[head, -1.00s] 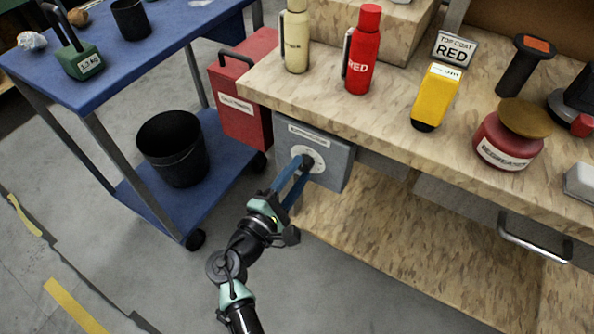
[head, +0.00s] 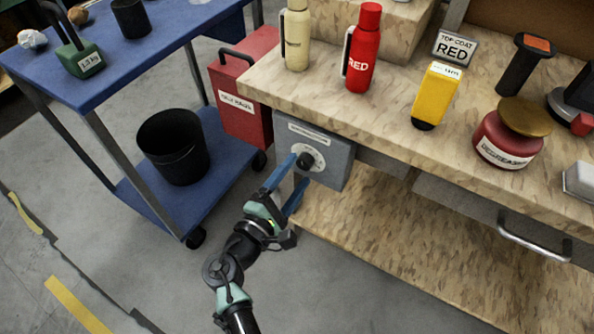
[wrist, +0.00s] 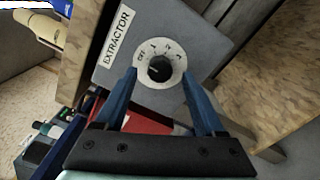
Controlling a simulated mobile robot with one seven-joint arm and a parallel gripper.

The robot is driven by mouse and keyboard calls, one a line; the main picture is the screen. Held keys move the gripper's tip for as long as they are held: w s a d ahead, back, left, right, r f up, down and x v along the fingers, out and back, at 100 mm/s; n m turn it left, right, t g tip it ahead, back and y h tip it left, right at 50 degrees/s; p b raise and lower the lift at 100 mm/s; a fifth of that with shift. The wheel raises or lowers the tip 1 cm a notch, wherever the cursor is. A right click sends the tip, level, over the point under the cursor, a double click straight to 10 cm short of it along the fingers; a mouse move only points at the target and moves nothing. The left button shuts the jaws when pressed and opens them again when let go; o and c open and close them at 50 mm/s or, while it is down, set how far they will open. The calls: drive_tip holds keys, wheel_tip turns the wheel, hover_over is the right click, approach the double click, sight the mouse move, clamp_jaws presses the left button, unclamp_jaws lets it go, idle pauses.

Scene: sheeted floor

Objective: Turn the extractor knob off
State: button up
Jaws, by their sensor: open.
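The extractor box (head: 337,163) is a grey unit under the left end of the workbench. Its black round knob (head: 305,161) sits on a white dial. In the wrist view the knob (wrist: 160,69) is centred on the dial, with OFF at the left and number marks around the upper side. I cannot tell which mark the knob points at. The EXTRACTOR label (wrist: 117,35) is on the same face. My gripper (head: 298,170) is open, its blue fingers spread on either side of the knob. In the wrist view the fingertips appear apart from the knob.
A red metal box (head: 243,100) stands left of the extractor box. A blue cart (head: 100,80) with a black bin (head: 172,148) is further left. The workbench top (head: 400,110) overhangs the extractor box. The floor in front is clear.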

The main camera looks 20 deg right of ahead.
drive_tip(key=p+v, duration=0.1)
drive_tip(key=v, duration=1.1)
drive_tip(key=w+a+r+m+t+y, duration=0.1)
drive_tip(key=w+r+m+t+y, duration=0.2)
drive_tip(key=w+r, duration=0.45)
drive_tip(key=w+r+m+y, duration=0.3)
drive_tip(key=w+r+m, duration=0.15)
drive_tip(key=r, duration=0.65)
wheel_tip(320, 180, up, 12)
drive_tip(key=a+m+t+y, duration=0.1)
drive_tip(key=m+t+y, duration=0.1)
drive_tip(key=m+t, duration=0.1)
drive_tip(key=s+a+r+m+t+y, duration=0.1)
drive_tip(key=s+r+t+y, duration=0.2)
drive_tip(key=s+r+t, duration=0.7)
drive_tip(key=s+a+r+m+t+y, duration=0.1)
drive_tip(key=s+a+r+m+y, duration=0.35)
drive_tip(key=r, duration=1.25)
wheel_tip(320, 180, up, 24)
drive_tip(key=s+d+n+h+p, duration=0.1)
drive_tip(key=d+n+p, duration=0.1)
drive_tip(key=p, duration=2.3)
drive_tip(key=shift+d+n+g, duration=0.2)
drive_tip(key=shift+n+g, duration=0.1)
drive_tip(key=shift+n, duration=0.2)
